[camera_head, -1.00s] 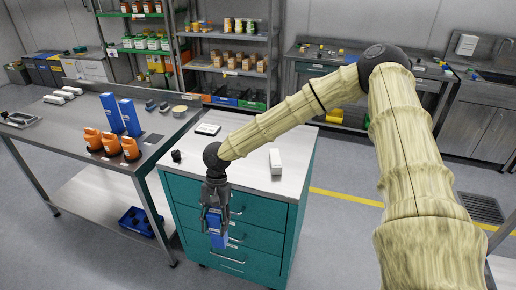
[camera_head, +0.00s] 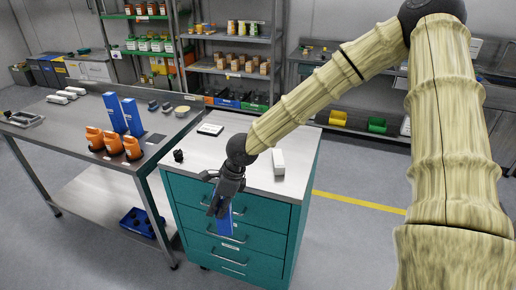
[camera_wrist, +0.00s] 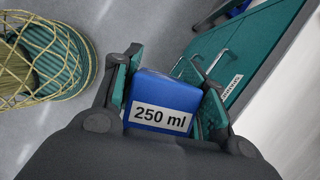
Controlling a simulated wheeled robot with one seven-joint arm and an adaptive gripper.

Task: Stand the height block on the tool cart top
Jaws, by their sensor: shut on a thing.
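The height block is blue, with a white "250 ml" label in the wrist view (camera_wrist: 162,103). My gripper (camera_head: 222,203) is shut on it; in the wrist view the block sits between both fingers. In the head view the blue block (camera_head: 225,221) hangs tilted below my gripper, in front of the cart's drawers and lower than the top. The tool cart is teal with drawers, and its pale top (camera_head: 230,150) carries a white box (camera_head: 278,161), a small black item (camera_head: 178,155) and a flat dark-edged device (camera_head: 210,129).
The cart top's front middle is clear.

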